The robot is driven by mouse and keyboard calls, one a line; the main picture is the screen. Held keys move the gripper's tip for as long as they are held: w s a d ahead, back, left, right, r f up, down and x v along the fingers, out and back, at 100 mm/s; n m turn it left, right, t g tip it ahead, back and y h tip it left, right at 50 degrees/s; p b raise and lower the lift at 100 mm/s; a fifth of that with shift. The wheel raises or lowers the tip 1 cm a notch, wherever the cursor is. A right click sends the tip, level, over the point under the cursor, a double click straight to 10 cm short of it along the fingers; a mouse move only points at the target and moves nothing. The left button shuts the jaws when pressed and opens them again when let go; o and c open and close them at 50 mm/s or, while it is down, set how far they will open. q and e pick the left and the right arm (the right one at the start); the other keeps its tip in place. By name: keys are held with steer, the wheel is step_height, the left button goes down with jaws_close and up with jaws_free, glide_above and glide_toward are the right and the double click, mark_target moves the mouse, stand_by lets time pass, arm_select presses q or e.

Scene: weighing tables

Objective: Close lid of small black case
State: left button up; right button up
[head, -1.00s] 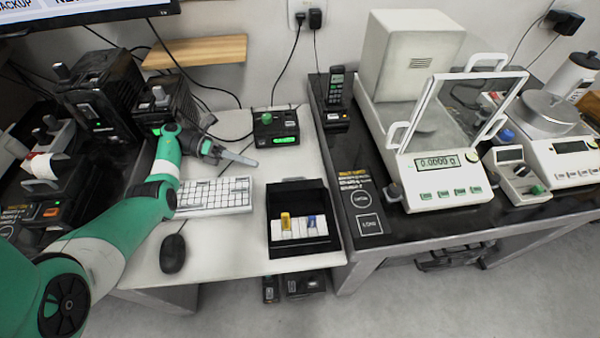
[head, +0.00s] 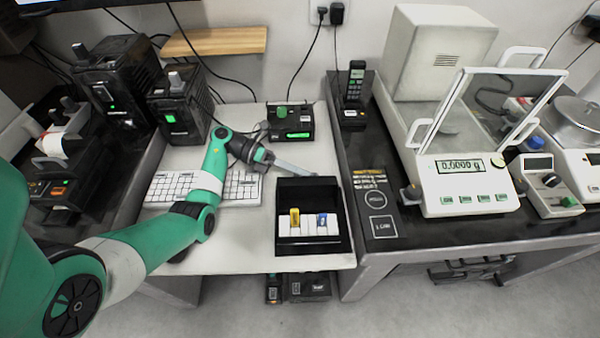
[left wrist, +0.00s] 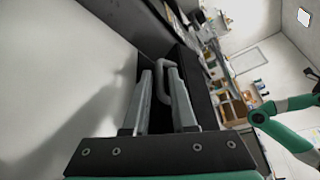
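The small black case (head: 285,241) stands on the white table in the head view. Its lid (head: 308,193) is open, standing up at the back. White blocks, one with a yellow piece and one with a blue piece, sit inside. My left gripper (head: 312,173) is at the top rear of the lid, its fingers pointing right; I cannot tell if it touches. In the left wrist view my left gripper (left wrist: 160,82) has its fingers apart. A grey loop handle (left wrist: 172,68) on a dark edge shows at the fingertips; this may be the lid. My right gripper is not visible.
A black device with a green button (head: 290,122) stands behind the gripper. The keyboard (head: 240,188) lies left, under my arm. The black weighing table (head: 370,180) with a balance (head: 465,190) is to the right. White tabletop before the case is clear.

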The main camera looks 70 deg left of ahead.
arm_select(q)
steer(key=shift+c, duration=0.2)
jaws_close()
stand_by(1.3)
